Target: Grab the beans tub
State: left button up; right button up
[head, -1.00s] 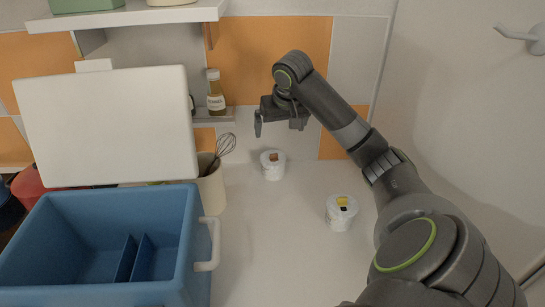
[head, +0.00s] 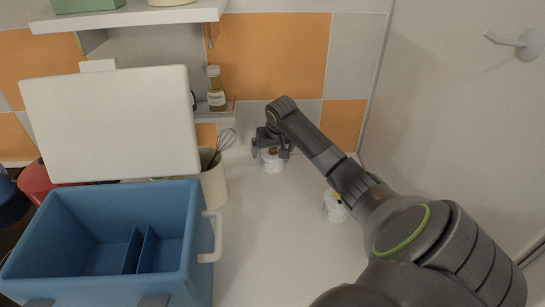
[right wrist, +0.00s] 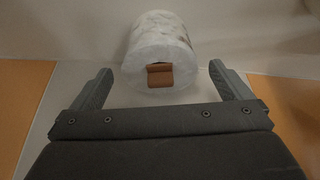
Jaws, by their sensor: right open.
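A small white tub with a brown mark on its lid (head: 272,165) stands on the counter near the back wall; I take it as the beans tub. My right gripper (head: 270,151) is open at this tub, one finger on each side. In the right wrist view the tub (right wrist: 160,42) sits between the open fingertips (right wrist: 160,72), with a visible gap on both sides. A second white tub, with a yellow and black mark (head: 335,208), stands closer and to the right, partly hidden by my right arm. My left gripper is not in view.
A blue box (head: 183,252) with a raised white lid (head: 110,125) and a white handle stands on the left. A beige holder with a whisk (head: 214,185) is left of the tub. A bottle (head: 216,90) stands on a low shelf. The middle counter is clear.

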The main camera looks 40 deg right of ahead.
jog(key=shift+x, duration=1.4)
jog(key=shift+r, duration=0.1)
jog(key=c, duration=1.2)
